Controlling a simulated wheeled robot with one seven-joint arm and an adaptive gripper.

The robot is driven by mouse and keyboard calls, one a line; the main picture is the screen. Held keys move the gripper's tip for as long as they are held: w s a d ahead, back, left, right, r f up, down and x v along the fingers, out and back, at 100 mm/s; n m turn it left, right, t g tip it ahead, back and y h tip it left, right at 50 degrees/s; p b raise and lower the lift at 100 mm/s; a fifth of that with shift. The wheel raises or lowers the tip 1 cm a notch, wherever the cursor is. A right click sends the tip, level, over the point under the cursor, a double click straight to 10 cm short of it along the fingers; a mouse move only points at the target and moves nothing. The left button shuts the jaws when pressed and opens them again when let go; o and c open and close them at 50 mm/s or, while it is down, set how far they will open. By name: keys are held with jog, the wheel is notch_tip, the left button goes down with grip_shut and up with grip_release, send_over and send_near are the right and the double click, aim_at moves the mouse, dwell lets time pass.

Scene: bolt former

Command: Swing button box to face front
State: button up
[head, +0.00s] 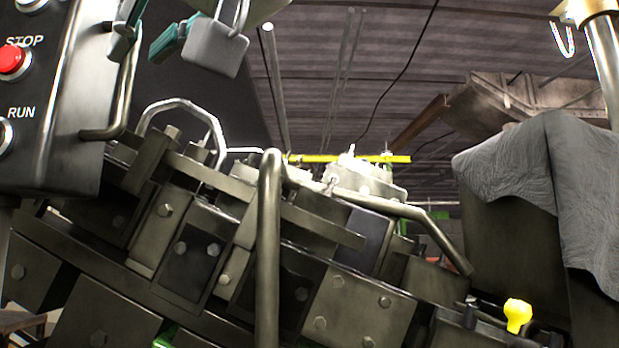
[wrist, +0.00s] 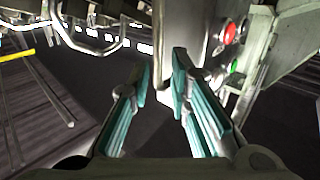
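The button box (head: 58,165) is at the left edge of the head view, tilted, with a red STOP button (head: 12,62) and a RUN button (head: 4,136) partly cut off. A bent metal handle (head: 124,90) runs along its right side. My gripper (head: 150,45) is at the top of the head view, by the upper part of this handle, with its teal-padded fingers apart. In the wrist view my gripper (wrist: 162,88) is open, with a grey metal part behind the gap. The box's red button (wrist: 230,32) and green button (wrist: 235,66) show to the right. I cannot tell whether a finger touches the handle.
The bolt former's dark metal blocks (head: 200,250) and bent rails (head: 268,240) fill the lower middle. A grey cloth (head: 590,180) covers something at right, near a yellow knob (head: 517,314). Open space lies above the machine.

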jog(key=v, duration=0.6)
jog(key=shift+s+d, duration=0.25)
jog(key=shift+d, duration=0.1)
